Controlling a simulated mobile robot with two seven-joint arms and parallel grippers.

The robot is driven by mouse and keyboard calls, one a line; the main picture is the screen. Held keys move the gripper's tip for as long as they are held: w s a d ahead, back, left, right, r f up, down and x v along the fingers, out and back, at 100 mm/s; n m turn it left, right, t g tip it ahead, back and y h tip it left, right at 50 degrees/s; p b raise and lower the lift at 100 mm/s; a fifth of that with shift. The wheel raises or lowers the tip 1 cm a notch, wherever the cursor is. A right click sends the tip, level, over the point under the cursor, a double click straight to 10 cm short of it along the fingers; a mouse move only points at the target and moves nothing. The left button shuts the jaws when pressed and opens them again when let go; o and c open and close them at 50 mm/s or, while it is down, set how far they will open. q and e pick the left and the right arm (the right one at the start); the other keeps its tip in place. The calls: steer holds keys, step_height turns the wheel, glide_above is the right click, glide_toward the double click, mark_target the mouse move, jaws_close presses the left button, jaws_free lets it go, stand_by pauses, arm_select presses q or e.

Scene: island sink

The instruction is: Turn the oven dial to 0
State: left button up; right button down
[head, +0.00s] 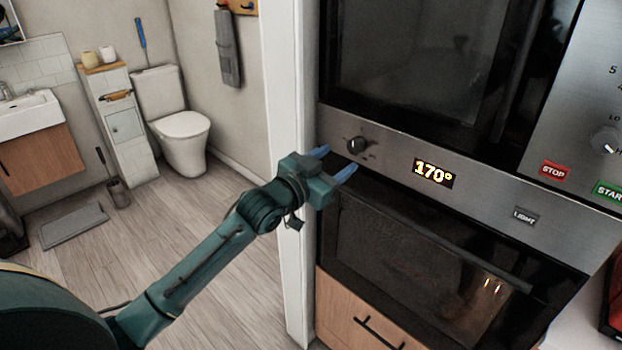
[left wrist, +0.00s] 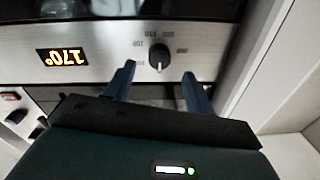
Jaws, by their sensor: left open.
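The oven dial (head: 356,146) is a small dark knob at the left end of the steel oven panel (head: 395,160). It also shows in the left wrist view (left wrist: 159,56), with small markings around it. The orange oven display (head: 433,174) reads 170°. My left gripper (head: 336,161) is open and empty, just below and left of the dial in the head view. In the left wrist view its two blue fingers (left wrist: 158,82) point at the panel on either side of the dial's line, apart from it. My right gripper is not in view.
A microwave with a dial (head: 605,140) and a red STOP button (head: 554,170) is above right. The oven door (head: 415,260) and a wooden drawer (head: 362,320) are below. A white wall edge (head: 290,120) stands close on the left. A bathroom with a toilet (head: 180,130) lies beyond.

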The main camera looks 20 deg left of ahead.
arm_select(q)
steer(key=b+v, duration=0.1)
steer(key=v, duration=0.7)
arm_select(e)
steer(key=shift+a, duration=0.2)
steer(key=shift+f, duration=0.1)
arm_select(q)
steer(key=s+d+f+n+g+y, duration=0.15)
steer(key=s+f, duration=0.25)
steer(key=f, duration=0.5)
steer(key=s+d+f+n+g, duration=0.15)
steer(key=s+f, duration=0.25)
steer(key=f, duration=0.5)
steer(key=s+d+f+g+y, duration=0.1)
steer(key=s+d+f+g, duration=0.3)
steer(key=s+f, duration=0.9)
steer(key=shift+s+d+f, duration=0.25)
steer(key=shift+s+d, duration=0.25)
steer(key=shift+s, duration=0.2)
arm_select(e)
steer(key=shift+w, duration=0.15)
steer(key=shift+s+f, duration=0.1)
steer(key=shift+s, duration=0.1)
